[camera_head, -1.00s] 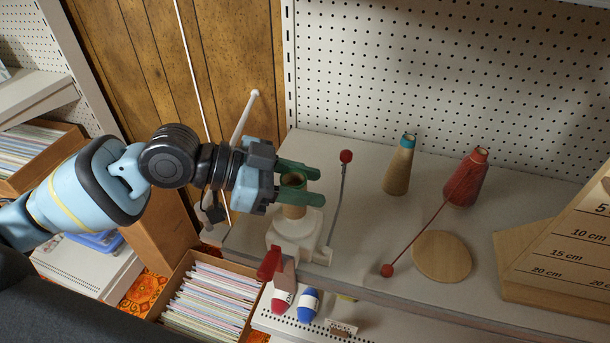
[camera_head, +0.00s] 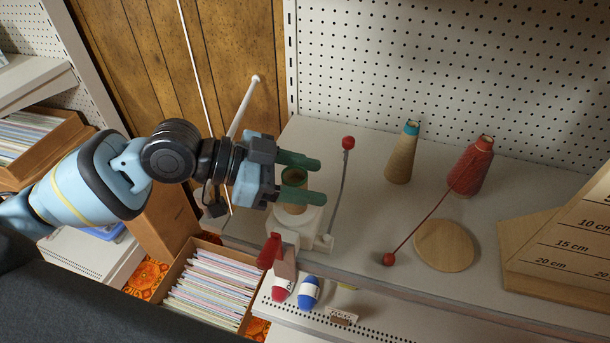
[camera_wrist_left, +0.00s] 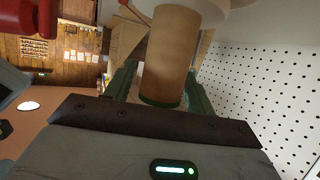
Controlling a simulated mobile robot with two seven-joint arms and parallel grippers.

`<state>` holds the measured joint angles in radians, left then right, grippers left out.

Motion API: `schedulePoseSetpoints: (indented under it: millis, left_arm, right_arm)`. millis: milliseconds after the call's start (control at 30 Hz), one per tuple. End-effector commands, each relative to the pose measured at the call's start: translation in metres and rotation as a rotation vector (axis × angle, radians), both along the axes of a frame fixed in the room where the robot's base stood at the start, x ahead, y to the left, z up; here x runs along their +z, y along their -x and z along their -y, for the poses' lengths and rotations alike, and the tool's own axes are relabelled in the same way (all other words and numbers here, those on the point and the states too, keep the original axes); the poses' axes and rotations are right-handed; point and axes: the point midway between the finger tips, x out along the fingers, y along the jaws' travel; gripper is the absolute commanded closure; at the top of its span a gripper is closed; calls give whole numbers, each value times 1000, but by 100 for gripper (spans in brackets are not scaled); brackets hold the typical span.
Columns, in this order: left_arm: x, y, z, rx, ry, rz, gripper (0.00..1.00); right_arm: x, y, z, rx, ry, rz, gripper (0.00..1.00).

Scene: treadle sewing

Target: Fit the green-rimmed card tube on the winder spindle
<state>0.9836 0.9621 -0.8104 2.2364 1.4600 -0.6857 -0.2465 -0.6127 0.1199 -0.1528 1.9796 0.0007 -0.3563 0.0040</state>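The green-rimmed card tube (camera_head: 293,206) stands upright on the white winder (camera_head: 298,228) at the shelf's front left corner. Its green rim is at the top, and the spindle inside it is hidden. My left gripper (camera_head: 310,179) comes in from the left, with its green fingers on either side of the tube's top. The fingers are open, with a gap beside the tube. In the left wrist view, the tube (camera_wrist_left: 165,75) runs between the fingers, its other end against a white round part of the winder. My right gripper is not in view.
A red-knobbed rod (camera_head: 342,185) rises just right of the winder. A box of cards (camera_head: 212,290) is below, and pegboard is behind.

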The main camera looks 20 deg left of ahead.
Motion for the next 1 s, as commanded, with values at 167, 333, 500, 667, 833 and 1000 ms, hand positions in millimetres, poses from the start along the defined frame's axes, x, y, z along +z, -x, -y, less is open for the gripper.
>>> schedulePoseSetpoints:
  millis: [167,333,500,667,833,1000]
  left_arm:
    - [0,0,0,0,0,0,34]
    - [0,0,0,0,0,-1,34]
    - [2,3,-10,3,-1,-2,34]
    - [8,10,-29,3,-4,-4,34]
    - [17,18,-50,3,-3,-6,34]
    - [24,23,-63,2,-2,-4,34]
  right_arm:
    - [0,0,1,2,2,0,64]
    - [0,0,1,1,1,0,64]
    - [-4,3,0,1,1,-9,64]
    - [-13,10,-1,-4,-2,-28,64]
    - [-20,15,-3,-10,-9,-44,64]
    - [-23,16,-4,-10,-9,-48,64]
